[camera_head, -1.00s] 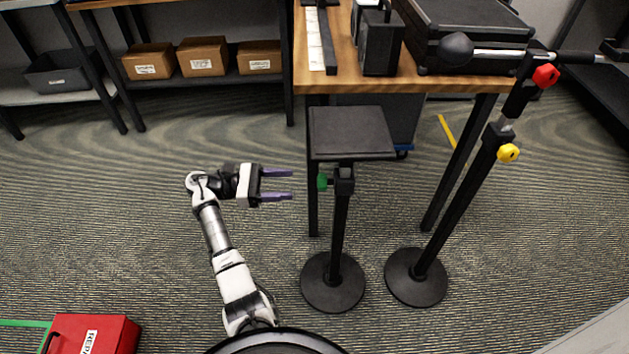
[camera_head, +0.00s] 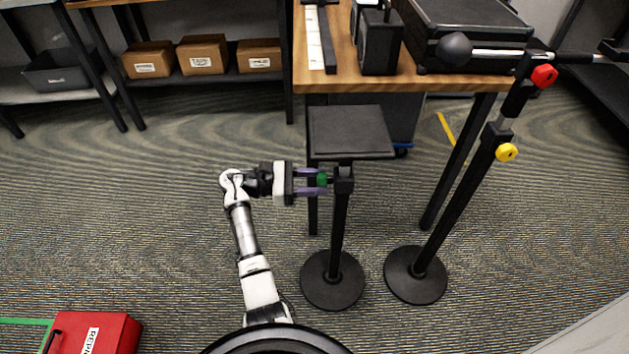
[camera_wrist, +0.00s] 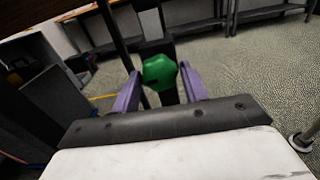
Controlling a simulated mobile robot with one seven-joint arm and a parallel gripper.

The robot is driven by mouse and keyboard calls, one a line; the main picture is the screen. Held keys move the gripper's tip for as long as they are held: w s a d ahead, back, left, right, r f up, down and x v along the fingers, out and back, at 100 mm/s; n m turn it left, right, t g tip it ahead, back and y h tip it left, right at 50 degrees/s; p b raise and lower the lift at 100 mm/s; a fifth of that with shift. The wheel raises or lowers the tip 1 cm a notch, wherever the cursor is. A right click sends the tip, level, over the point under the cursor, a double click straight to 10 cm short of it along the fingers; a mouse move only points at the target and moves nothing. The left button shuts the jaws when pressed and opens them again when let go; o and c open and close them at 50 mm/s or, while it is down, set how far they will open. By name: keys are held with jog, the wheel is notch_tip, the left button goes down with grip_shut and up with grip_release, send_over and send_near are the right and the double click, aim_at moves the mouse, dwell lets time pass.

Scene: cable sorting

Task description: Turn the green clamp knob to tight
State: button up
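The green clamp knob (camera_head: 322,180) sits on the left side of the clamp on a black stand (camera_head: 339,225) with a square top plate (camera_head: 350,131). My gripper (camera_head: 314,182) reaches it from the left, its two purple fingers on either side of the knob. In the wrist view the green knob (camera_wrist: 159,72) lies between the fingertips of my gripper (camera_wrist: 160,84). A narrow gap seems to show beside the knob, so the fingers look open around it. Whether either finger touches it is hard to tell.
A wooden table (camera_head: 455,80) with black cases stands behind the stand. A second stand with a yellow knob (camera_head: 506,152) and a red knob (camera_head: 544,76) is at right. A red box (camera_head: 95,333) lies at lower left.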

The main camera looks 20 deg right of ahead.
jog(key=c, duration=0.6)
jog(key=shift+m, duration=0.4)
jog(key=shift+w+m+b, duration=0.1)
jog(key=shift+m+b, duration=2.25)
jog(key=shift+m, duration=7.25)
jog(key=shift+r, duration=0.1)
jog(key=o, duration=1)
